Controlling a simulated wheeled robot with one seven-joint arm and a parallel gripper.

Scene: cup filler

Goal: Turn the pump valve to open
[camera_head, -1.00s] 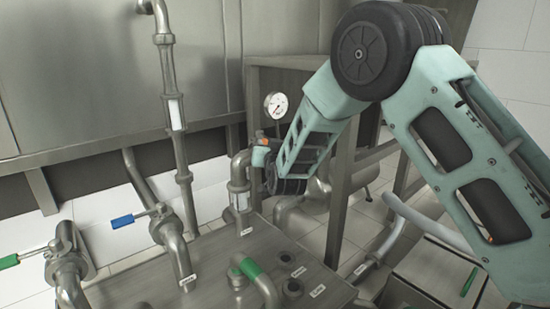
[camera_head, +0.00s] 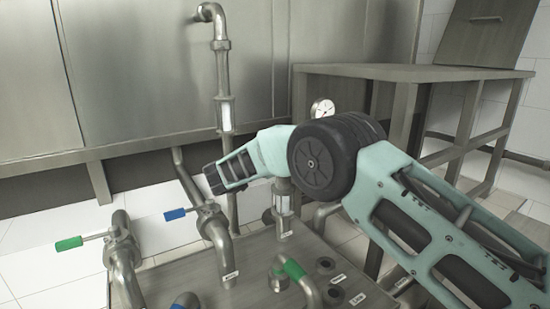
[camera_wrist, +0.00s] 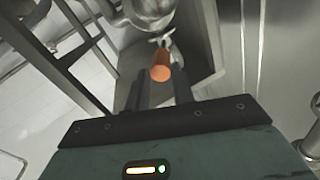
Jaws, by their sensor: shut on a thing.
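In the wrist view, the fingers of my gripper (camera_wrist: 162,84) are shut on an orange valve handle (camera_wrist: 160,68), with its rounded end toward the camera. A metal pipe (camera_wrist: 150,12) lies just beyond the handle. I take this handle as the pump valve's; no label on it can be read. In the head view, my arm reaches left across the pipework, and the orange handle and my fingertips are hidden. How far the valve is turned cannot be told.
A blue-handled valve (camera_head: 175,214) and a green-handled valve (camera_head: 69,244) stand at the left. A pipe with a green band (camera_head: 293,270) rises from the metal top in front. A gauge (camera_head: 322,109) is just behind my arm. A metal table (camera_head: 425,72) stands at the right.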

